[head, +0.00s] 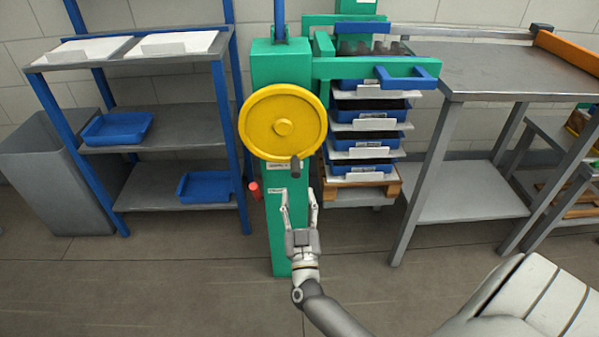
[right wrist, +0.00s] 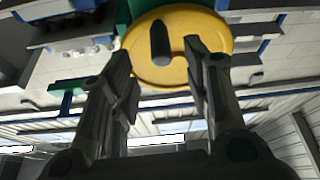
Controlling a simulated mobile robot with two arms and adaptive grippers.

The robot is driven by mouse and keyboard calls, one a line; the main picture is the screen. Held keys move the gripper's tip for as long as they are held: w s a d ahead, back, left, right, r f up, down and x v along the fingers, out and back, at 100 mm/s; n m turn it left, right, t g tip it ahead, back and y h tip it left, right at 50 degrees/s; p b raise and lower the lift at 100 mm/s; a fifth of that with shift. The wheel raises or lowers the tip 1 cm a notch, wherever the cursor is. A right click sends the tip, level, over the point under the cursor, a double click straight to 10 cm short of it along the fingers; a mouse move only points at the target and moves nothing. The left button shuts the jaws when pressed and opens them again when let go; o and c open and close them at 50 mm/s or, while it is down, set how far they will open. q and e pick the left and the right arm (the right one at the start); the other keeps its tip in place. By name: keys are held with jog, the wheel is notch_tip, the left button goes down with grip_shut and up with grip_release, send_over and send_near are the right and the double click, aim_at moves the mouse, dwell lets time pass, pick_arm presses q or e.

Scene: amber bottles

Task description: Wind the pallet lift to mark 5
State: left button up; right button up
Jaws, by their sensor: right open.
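The pallet lift is a green column (head: 270,210) with a yellow handwheel (head: 261,118) on its front. A dark crank handle (head: 295,167) sticks out at the wheel's lower right rim. The wheel also shows in the right wrist view (right wrist: 200,72), with the handle (right wrist: 160,43) beyond the fingertips. My right gripper (head: 299,197) is open and empty, fingers pointing up, a little below the handle and apart from it. The lift carries a stack of blue trays (head: 368,143) on a wooden pallet (head: 360,187). Small labels sit on the column, too small to read. My left gripper is not in view.
A blue-framed shelf (head: 150,102) with blue trays stands on the left, beside a grey bin (head: 55,165). A steel table (head: 480,70) stands on the right. A small red knob (head: 254,187) juts from the column's left side. The floor in front is clear.

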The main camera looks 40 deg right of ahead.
aim_at(296, 169)
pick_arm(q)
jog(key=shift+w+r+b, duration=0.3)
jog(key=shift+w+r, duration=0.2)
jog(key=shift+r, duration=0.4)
pick_arm(e)
jog(key=x, duration=0.9)
jog(key=shift+w+d, duration=0.15)
jog(key=shift+r, duration=0.1)
grip_shut()
